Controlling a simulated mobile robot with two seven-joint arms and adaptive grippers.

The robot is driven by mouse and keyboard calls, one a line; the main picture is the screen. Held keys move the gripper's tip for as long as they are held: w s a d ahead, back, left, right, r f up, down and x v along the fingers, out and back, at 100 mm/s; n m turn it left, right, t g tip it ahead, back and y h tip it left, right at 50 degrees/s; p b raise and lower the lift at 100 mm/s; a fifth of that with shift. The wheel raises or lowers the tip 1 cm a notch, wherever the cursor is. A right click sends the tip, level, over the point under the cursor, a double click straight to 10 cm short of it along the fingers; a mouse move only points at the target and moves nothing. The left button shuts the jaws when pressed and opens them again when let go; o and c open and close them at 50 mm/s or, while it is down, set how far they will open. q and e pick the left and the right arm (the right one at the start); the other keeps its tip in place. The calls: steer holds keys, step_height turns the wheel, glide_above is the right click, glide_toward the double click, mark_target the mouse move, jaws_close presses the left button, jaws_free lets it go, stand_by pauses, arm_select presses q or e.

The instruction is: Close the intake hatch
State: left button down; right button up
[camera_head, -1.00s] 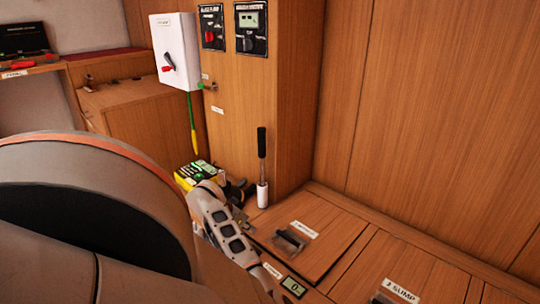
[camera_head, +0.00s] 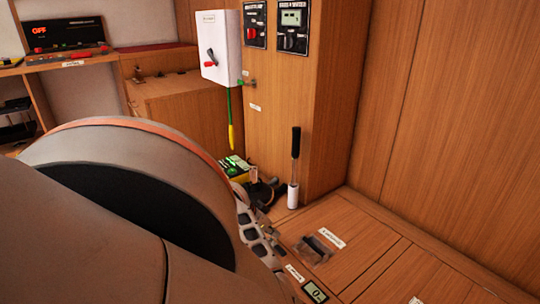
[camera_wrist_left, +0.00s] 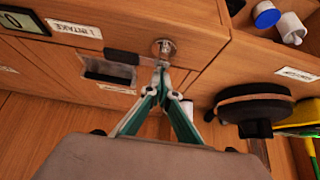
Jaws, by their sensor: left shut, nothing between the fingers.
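The intake hatch is a wooden panel (camera_head: 348,225) in the bench top, with a dark recessed handle (camera_head: 313,250) and a white label. It lies flat or nearly flat; I cannot tell if it is fully seated. Its recessed handle (camera_wrist_left: 108,72) also shows in the left wrist view, beside a "1 INTAKE" label (camera_wrist_left: 75,33). My left gripper (camera_wrist_left: 162,70) is shut and empty, its fingertips close to a round metal knob (camera_wrist_left: 163,48); contact is unclear. In the head view my left arm hides the fingertips. My right gripper is not in view.
A black-gripped lever in a white socket (camera_head: 292,195) stands behind the hatch by the cabinet. A dark round object (camera_wrist_left: 250,103) and a yellow-green box (camera_head: 235,168) are near it. A white switch box (camera_head: 220,48) hangs on the cabinet. A wooden wall bounds the right.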

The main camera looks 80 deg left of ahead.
arm_select(q)
steer(key=v, duration=1)
steer(key=shift+s+r, duration=0.25)
steer(key=shift+r, duration=0.05)
steer(key=shift+d, duration=0.1)
